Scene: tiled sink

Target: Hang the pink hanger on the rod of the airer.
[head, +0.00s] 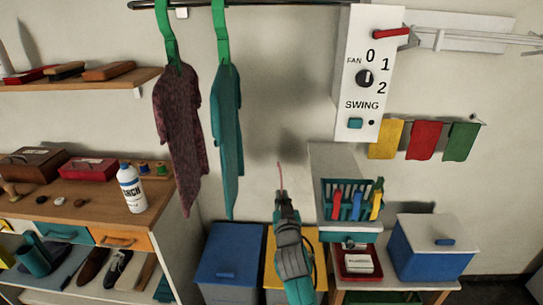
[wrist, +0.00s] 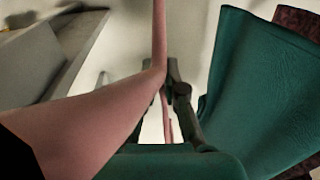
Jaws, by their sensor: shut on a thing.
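The pink hanger (wrist: 158,45) runs up through the middle of the wrist view, with a broad part at lower left. My gripper (wrist: 173,85) is shut on it. In the head view, only a thin upright strip of the hanger (head: 280,176) shows above my gripper (head: 282,197); the rest is hidden. A dark rod (head: 270,3) crosses the top of the head view, well above my gripper. A maroon garment (head: 180,125) and a teal garment (head: 227,130) hang on it from green hangers. A pale slatted rack (head: 470,40) with a red end is on the wall at upper right.
The teal garment (wrist: 245,75) is close at right in the wrist view. A white fan panel (head: 365,85) stands right of the garments. A teal basket (head: 350,200) is right of my gripper. The wall between garments and panel is clear.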

